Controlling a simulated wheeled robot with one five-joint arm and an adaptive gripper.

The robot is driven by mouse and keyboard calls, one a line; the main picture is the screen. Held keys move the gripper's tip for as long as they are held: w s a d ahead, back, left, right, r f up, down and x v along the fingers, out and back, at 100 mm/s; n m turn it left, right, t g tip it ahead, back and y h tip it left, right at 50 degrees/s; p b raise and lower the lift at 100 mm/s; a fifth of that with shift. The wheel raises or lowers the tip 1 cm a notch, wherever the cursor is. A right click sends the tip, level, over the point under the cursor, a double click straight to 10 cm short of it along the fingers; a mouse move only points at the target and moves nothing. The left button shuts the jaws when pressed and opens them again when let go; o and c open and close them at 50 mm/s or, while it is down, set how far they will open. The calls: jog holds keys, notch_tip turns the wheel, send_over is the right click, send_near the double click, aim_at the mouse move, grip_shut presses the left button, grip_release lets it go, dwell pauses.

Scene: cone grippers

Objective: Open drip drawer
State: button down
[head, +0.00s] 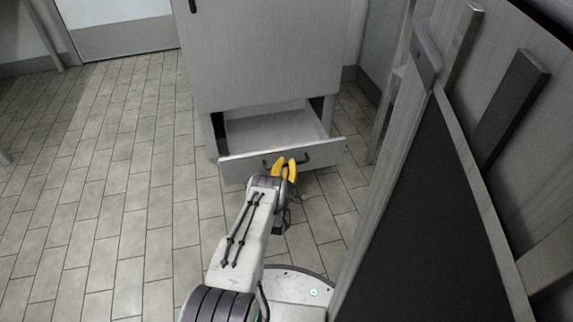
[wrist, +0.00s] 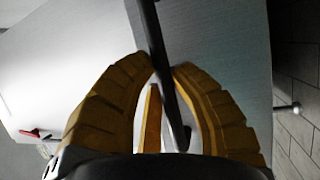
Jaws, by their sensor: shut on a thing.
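The drawer (head: 318,153) at the bottom of a grey cabinet stands pulled out, and its empty-looking inside shows from above. A dark bar handle (head: 305,160) is on its front. My yellow gripper (head: 284,166) is at the middle of the drawer front, at the handle. In the wrist view, the gripper fingers (wrist: 162,72) close around the dark handle bar (wrist: 150,30), which runs between them. The fingers hide part of the handle in the head view.
The grey cabinet (head: 268,50) stands above and behind the drawer. A panel with dark bar handles (head: 510,105) fills the right side, close to my arm. Tiled floor (head: 120,170) is clear on the left.

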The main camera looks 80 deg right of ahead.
jog(key=c, duration=1.1)
grip_release()
jog(key=shift+w+a+f, duration=0.1)
jog(key=shift+a+f, duration=0.15)
jog(key=shift+a, duration=1)
jog(key=shift+s+a+f, duration=0.1)
jog(key=shift+a+f, duration=0.1)
jog(key=shift+a, duration=1)
jog(key=shift+w+a+f, duration=0.1)
jog(key=shift+a+f, duration=0.15)
jog(key=shift+a, duration=1)
